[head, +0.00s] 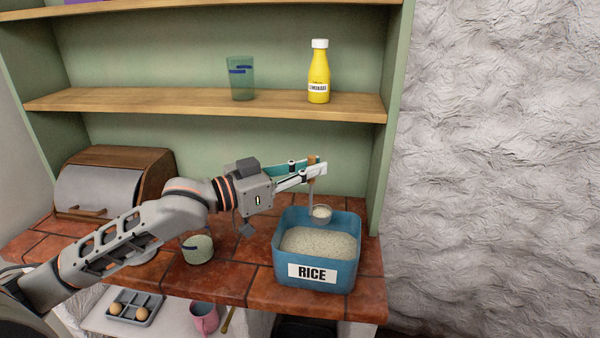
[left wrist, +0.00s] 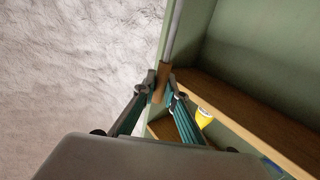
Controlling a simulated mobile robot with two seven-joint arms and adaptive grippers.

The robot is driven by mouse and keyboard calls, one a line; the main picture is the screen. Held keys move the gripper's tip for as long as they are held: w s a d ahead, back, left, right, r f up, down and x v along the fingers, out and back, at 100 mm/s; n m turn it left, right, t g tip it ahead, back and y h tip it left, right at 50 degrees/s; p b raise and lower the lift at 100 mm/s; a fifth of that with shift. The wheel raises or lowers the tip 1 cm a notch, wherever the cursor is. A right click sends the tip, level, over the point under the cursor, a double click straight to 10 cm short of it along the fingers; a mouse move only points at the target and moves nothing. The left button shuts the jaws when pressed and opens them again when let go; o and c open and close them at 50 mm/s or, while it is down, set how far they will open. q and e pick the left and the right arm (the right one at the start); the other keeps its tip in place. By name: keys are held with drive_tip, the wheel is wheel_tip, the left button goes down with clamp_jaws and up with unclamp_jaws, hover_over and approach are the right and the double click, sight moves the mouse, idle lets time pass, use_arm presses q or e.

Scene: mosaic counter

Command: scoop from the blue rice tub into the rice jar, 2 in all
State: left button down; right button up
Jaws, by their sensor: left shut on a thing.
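The blue rice tub (head: 317,274), labelled RICE and full of pale grains, stands on the tiled counter at the right. My left gripper (head: 316,172) is shut on the brown handle of a scoop (head: 321,213). The handle and grey rod also show in the left wrist view (left wrist: 161,82). The scoop's rod hangs down and its small cup, with pale grains in it, is over the back part of the tub. A small greenish glass jar (head: 198,250) with a dark blue mark and pale contents, seemingly the rice jar, stands left of the tub, below my left arm.
A wooden bread box (head: 116,180) stands at the back left. The shelf above holds a green glass (head: 240,78) and a yellow lemonade bottle (head: 319,72). Below the counter are a tray with eggs (head: 135,308) and a pink mug (head: 204,317). A rough wall closes the right.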

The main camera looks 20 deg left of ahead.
use_arm(q)
drive_tip(key=s+a+f+n+t+y, duration=0.1)
drive_tip(key=s+a+n+y, duration=0.2)
drive_tip(key=a, duration=1)
drive_tip(key=s+a+f+n+t+y, duration=0.2)
drive_tip(key=s+a+y, duration=0.3)
drive_tip(key=a, duration=0.8)
drive_tip(key=s+n, duration=0.1)
drive_tip(key=s, duration=0.1)
drive_tip(key=shift+s+t, duration=0.3)
drive_tip(key=shift+s, duration=0.1)
drive_tip(key=shift+a, duration=0.1)
